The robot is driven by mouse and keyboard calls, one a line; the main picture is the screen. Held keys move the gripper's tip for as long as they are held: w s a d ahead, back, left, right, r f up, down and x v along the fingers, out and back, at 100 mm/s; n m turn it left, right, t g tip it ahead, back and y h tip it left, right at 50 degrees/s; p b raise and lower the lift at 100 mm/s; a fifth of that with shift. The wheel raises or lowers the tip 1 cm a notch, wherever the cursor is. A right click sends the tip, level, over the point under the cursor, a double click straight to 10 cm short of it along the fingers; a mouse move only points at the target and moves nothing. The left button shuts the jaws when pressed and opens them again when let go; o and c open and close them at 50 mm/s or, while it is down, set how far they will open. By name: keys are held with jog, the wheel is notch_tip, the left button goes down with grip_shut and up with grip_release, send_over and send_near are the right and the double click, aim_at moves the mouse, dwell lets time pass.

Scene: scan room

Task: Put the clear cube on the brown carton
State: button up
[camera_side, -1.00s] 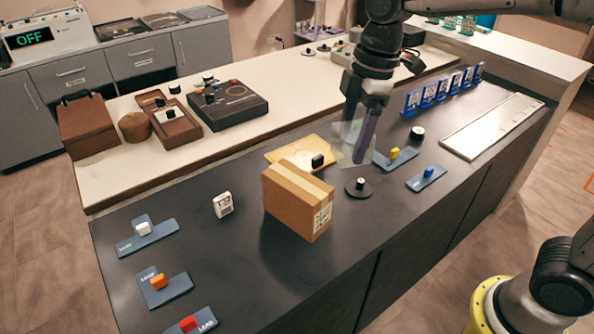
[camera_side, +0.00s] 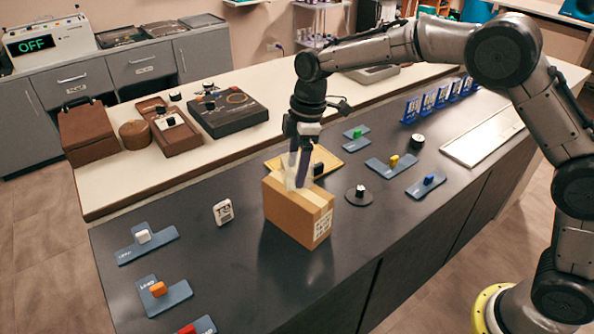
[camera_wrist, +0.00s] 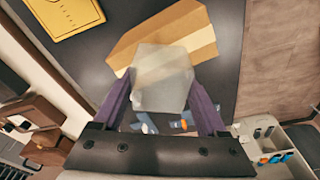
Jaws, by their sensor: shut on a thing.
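The brown carton (camera_side: 291,217) stands on the dark counter in the side view, with pale tape along its top. It also shows in the wrist view (camera_wrist: 181,29), beyond the cube. My gripper (camera_side: 297,181) points down over the carton's top. It is shut on the clear cube (camera_wrist: 162,79), which sits between the two purple fingers in the wrist view. In the side view the clear cube (camera_side: 291,172) is faint, at the fingertips just over the carton top. I cannot tell whether it touches the carton.
A yellow wooden board (camera_side: 334,158) with a black block lies behind the carton. A round black disc with a knob (camera_side: 358,194) is close to its right. A white box (camera_side: 223,212) stands to its left. Blue trays with coloured blocks (camera_side: 147,241) lie around.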

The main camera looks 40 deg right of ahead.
jog(key=shift+f, duration=0.85)
jog(key=shift+f, duration=0.15)
jog(key=o, duration=1.6)
jog(key=r, duration=0.4)
jog(key=d+r, duration=0.1)
jog(key=r, duration=0.7)
jog(key=shift+s+d+r, duration=0.1)
jog(key=shift+s+d, duration=0.25)
